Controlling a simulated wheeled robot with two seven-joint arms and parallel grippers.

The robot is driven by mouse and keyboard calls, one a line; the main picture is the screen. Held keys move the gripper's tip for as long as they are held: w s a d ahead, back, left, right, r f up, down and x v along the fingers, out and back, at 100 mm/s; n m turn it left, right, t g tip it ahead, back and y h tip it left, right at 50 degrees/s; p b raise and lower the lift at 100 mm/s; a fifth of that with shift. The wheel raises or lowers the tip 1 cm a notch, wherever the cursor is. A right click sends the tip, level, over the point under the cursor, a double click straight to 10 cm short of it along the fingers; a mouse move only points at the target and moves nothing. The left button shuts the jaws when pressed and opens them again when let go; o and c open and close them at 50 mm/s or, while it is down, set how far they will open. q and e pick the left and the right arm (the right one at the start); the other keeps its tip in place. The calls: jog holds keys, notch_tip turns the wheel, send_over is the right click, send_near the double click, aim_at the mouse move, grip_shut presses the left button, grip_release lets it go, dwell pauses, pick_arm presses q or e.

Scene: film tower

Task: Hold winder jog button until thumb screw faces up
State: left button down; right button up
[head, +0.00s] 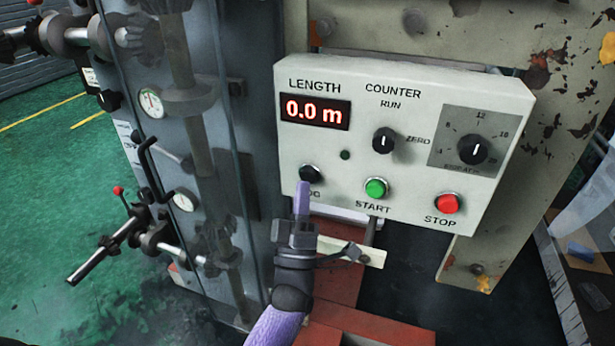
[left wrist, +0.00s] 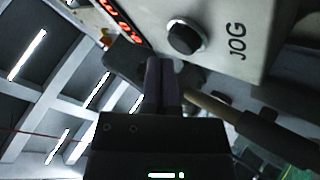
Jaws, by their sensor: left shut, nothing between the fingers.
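The black jog button (head: 309,173) is at the lower left of the pale control panel, under the red length display (head: 315,112) reading 0.0 m. It also shows in the left wrist view (left wrist: 185,38), beside the JOG label. My left gripper (head: 302,190) is shut and empty, its fingertips just below the button in the head view. In the left wrist view the fingertips (left wrist: 162,65) are short of the button, with a visible gap. The fingers partly cover the JOG label in the head view. The winder's thumb screw cannot be made out. My right gripper is not in view.
The green start button (head: 376,188) and red stop button (head: 448,203) sit right of the jog button. The counter knob (head: 384,141) and speed knob (head: 473,149) are above them. A glass-fronted machine column with gauges (head: 151,102) stands left of the panel.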

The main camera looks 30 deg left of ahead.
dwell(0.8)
pick_arm(q)
jog(key=shift+w+a, duration=0.1)
jog(key=shift+w, duration=0.35)
